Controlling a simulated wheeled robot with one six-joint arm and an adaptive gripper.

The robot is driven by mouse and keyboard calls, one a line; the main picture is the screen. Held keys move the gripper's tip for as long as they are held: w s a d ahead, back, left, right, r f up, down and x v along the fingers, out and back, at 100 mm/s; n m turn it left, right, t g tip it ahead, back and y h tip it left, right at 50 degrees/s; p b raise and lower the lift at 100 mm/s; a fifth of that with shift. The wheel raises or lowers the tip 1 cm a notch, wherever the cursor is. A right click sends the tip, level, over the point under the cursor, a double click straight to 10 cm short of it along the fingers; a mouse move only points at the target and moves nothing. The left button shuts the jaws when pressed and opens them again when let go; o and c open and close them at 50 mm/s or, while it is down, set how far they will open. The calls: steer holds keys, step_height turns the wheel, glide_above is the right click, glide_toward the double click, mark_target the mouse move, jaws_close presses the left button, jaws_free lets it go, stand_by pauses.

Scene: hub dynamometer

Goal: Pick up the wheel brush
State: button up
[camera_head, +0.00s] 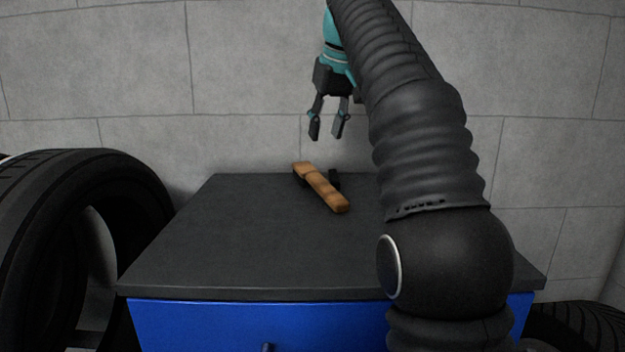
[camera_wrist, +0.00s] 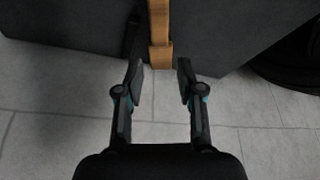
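The wheel brush (camera_head: 322,187) has a wooden, orange-brown body and lies diagonally on the dark top of a cabinet, toward its back edge. A dark part shows beside it, partly hidden. In the wrist view, the wooden brush (camera_wrist: 160,35) runs down from the top edge, ahead of the fingers and between their lines. My gripper (camera_head: 328,130) is open and empty, above the back of the cabinet and apart from the brush. The two spread fingers also show in the wrist view (camera_wrist: 160,83).
The cabinet top (camera_head: 220,240) is otherwise bare, with a blue drawer front (camera_head: 240,325) below. A large tire (camera_head: 150,185) stands at the left, another tire (camera_head: 580,325) lies low at the right. A grey block wall (camera_head: 240,60) rises close behind the cabinet.

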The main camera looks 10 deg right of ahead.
steer(key=b, duration=0.1)
glide_above(316, 175)
steer(key=s, duration=0.3)
steer(key=f, duration=0.6)
steer(key=shift+w+d, duration=0.2)
steer(key=shift+d, duration=0.05)
steer(key=shift+b+x, duration=0.85)
steer(key=shift+x, duration=2.2)
steer(key=shift+w+r, duration=0.1)
steer(key=shift+w, duration=0.05)
jaws_close()
